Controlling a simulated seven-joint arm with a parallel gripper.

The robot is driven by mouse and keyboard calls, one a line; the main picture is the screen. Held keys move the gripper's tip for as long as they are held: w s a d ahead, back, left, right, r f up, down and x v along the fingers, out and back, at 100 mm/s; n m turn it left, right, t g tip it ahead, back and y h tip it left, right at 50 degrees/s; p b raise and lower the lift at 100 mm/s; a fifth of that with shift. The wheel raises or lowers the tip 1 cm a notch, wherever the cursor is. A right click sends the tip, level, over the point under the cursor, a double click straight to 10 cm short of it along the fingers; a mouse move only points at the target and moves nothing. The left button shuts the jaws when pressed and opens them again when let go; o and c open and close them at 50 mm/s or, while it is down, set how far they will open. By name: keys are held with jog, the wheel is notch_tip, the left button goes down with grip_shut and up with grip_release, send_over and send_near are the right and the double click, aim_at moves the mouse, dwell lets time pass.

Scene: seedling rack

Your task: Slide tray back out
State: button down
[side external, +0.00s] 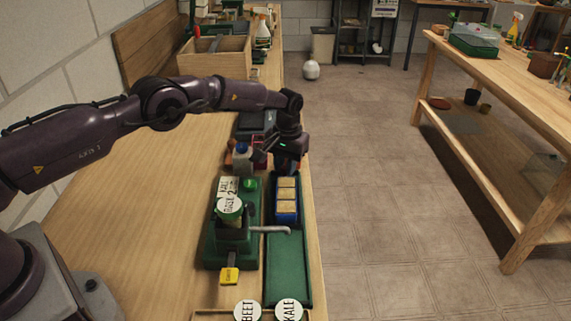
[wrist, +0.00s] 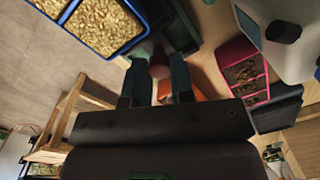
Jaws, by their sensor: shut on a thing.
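A blue tray (side external: 286,206) with three cells of pale seed-like filling sits in a long green channel (side external: 287,272). It lies toward the far end, and the near part of the channel is bare. The tray's corner also shows at the upper left of the wrist view (wrist: 137,42). My gripper (side external: 287,169) is low at the tray's far end. In the wrist view its fingers (wrist: 157,88) are around a reddish-brown knob (wrist: 160,66). How the knob joins the tray is hidden.
A green stand (side external: 217,252) with a grey lever (side external: 270,229) is left of the channel; the lever reaches over it. A yellow tag (side external: 229,276) and round BEET (side external: 247,310) and KALE (side external: 289,310) labels are nearer. The bench edge is close right.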

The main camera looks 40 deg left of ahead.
jog(key=c, duration=1.2)
grip_release()
jog(key=shift+w+a, duration=0.15)
jog(key=shift+a, duration=0.15)
jog(key=shift+o, duration=1.1)
jog(key=shift+d, duration=0.1)
notch_tip(320, 180, up, 13)
jog(key=shift+d, duration=0.3)
jog(key=shift+w, duration=0.15)
jog(key=s+r+m+t, duration=0.1)
jog(key=s+r, duration=0.5)
jog(key=s, duration=0.7)
jog(key=s+r+m+t, duration=0.1)
jog(key=s+r+t, duration=0.2)
jog(key=s, duration=1)
jog(key=s+r+m+t, duration=0.1)
jog(key=s+r+t, duration=0.1)
jog(key=s+r, duration=0.7)
jog(key=shift+s+d+r+m+h, duration=0.2)
jog(key=shift+s+r+m+h, duration=0.1)
jog(key=shift+s, duration=1.7)
